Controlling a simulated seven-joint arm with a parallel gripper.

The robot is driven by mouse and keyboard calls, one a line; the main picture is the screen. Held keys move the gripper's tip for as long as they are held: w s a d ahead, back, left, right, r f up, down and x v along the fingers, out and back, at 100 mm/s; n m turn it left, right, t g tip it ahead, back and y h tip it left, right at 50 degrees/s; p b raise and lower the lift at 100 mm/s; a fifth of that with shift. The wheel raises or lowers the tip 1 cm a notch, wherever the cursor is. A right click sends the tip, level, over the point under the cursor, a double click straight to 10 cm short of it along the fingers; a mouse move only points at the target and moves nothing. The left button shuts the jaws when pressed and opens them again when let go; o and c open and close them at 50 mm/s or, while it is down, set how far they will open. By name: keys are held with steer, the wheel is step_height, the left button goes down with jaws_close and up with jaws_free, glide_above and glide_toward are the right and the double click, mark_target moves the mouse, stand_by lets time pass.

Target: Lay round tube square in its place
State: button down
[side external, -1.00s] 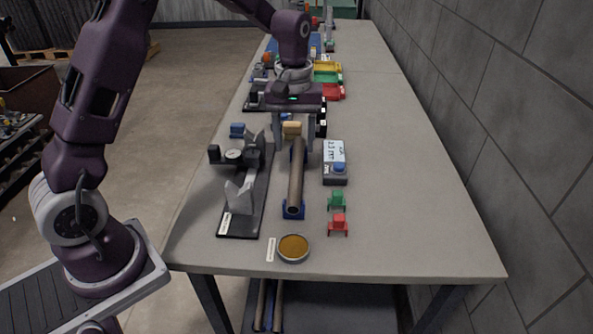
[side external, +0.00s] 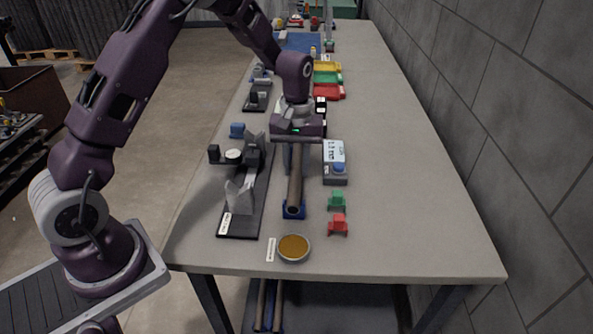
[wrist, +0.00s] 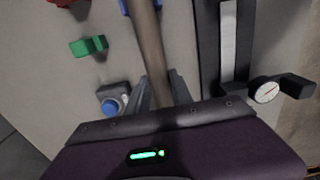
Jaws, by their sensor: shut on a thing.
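The round tube (side external: 295,186) is a long brown-grey pipe running lengthwise along the bench. Its near open end rests in a blue cradle (side external: 293,211). My gripper (side external: 296,160) is over the tube's farther part, shut on it, with a finger on each side. In the wrist view the tube (wrist: 151,45) runs up from between my fingers (wrist: 162,95). To its left in the side view is a dark fixture (side external: 239,222) with a grey V-block (side external: 240,195) and a dial gauge (side external: 234,155). The tube's far end is hidden behind my gripper.
A box with a display and blue button (side external: 335,165) stands close right of the tube. Green (side external: 337,201) and red (side external: 338,224) small blocks lie at the right. A round dish (side external: 293,248) sits in front. The right side of the bench is clear.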

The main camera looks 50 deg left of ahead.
mark_target(292, 167)
steer(key=shift+r, duration=0.1)
step_height(292, 167, up, 10)
steer(key=s+a+r, duration=0.2)
steer(key=s+a, duration=0.6)
steer(key=shift+s+r, duration=0.1)
steer(key=shift+f, duration=2.6)
steer(key=shift+f, duration=1.5)
steer(key=c, duration=1.1)
jaws_free()
